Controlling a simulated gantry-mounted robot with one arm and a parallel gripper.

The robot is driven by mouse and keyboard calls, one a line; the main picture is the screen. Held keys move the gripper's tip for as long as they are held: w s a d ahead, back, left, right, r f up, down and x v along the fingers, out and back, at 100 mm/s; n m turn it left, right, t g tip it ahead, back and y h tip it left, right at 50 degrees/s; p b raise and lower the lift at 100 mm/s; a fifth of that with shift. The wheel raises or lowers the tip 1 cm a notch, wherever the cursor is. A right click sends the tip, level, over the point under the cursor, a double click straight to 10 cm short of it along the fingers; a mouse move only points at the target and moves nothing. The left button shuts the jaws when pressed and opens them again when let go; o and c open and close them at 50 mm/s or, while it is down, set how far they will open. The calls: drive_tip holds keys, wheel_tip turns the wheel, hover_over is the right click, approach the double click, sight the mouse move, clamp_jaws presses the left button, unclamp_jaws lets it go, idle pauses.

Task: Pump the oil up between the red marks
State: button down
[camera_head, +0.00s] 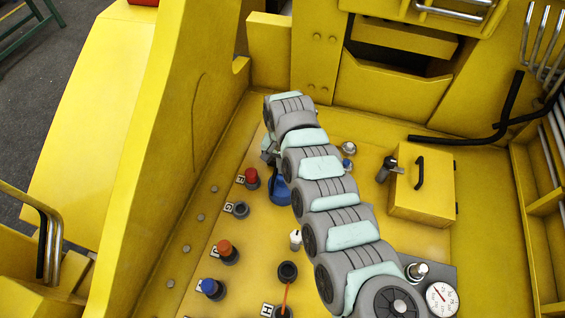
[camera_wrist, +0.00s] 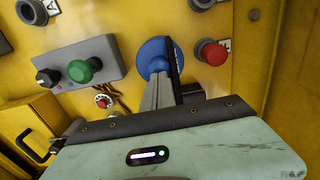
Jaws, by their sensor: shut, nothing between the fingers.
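My gripper (camera_wrist: 168,78) is shut and empty. In the wrist view its fingers point at a round blue knob (camera_wrist: 152,55) on the yellow panel and overlap it; I cannot tell whether they touch. In the head view a blue part (camera_head: 279,190) shows beside my arm, which hides most of my gripper. A round white gauge (camera_head: 442,299) with a red needle is at the lower right. A black socket (camera_head: 287,271) with an orange rod below it stands at the bottom centre. I cannot make out an oil level or a pair of red marks.
A red button (camera_wrist: 213,53) sits right of the blue knob, and a grey box with a green knob (camera_wrist: 83,70) to its left. Several knobs, including an orange-red one (camera_head: 224,248), line the panel. A yellow box (camera_head: 424,187) with a black handle stands right of my arm.

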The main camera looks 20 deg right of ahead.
drive_tip(key=shift+f+b, duration=0.35)
drive_tip(key=shift+f, duration=1.1)
drive_tip(key=shift+r+p, duration=0.5)
drive_tip(key=shift+p, duration=0.05)
wheel_tip(320, 180, up, 4)
drive_tip(key=p, duration=0.3)
drive_tip(key=shift+w+r+p, duration=0.1)
drive_tip(key=shift+r+p, duration=0.15)
drive_tip(key=shift+p, duration=0.15)
wheel_tip(320, 180, up, 9)
drive_tip(key=b, duration=0.4)
drive_tip(key=shift+w, duration=0.15)
